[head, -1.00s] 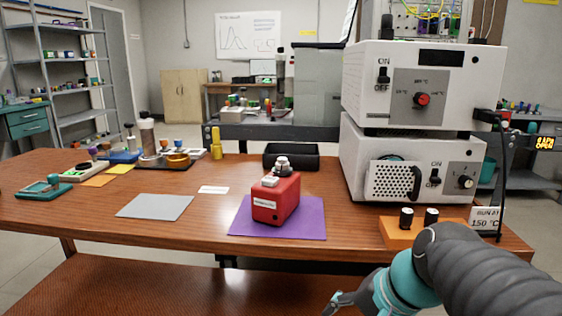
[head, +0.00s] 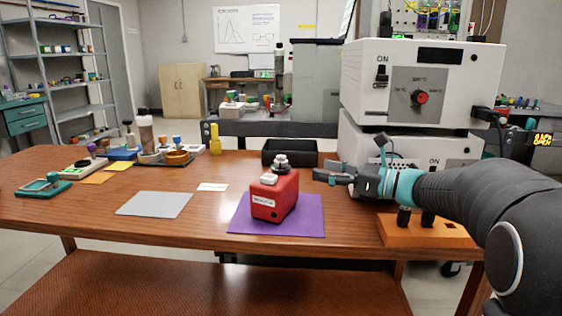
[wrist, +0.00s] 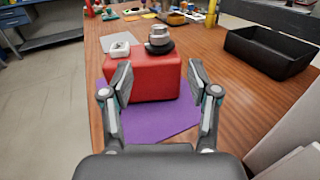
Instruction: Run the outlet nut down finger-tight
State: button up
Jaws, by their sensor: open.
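A red block-shaped device (head: 274,198) stands on a purple mat (head: 310,220) on the wooden table. On its top is a small stacked metallic fitting with a dark base, which I take for the outlet nut (head: 280,161); it also shows in the wrist view (wrist: 158,40). A white square part (wrist: 120,49) sits beside it on the top. My gripper (head: 318,174) is to the right of the red device, level and pointing left at it, apart from it. In the wrist view the fingers (wrist: 160,78) are spread and empty, with the red device beyond them.
A black open tray (head: 290,153) lies behind the device. White instruments (head: 420,90) stand stacked at the right, close behind my arm. An orange block with black-topped pieces (head: 440,234) is below my arm.

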aim_at(280, 160)
jog(key=x, duration=1.2)
jog(key=shift+a+p, duration=0.25)
jog(key=shift+p, duration=0.1)
grip_shut()
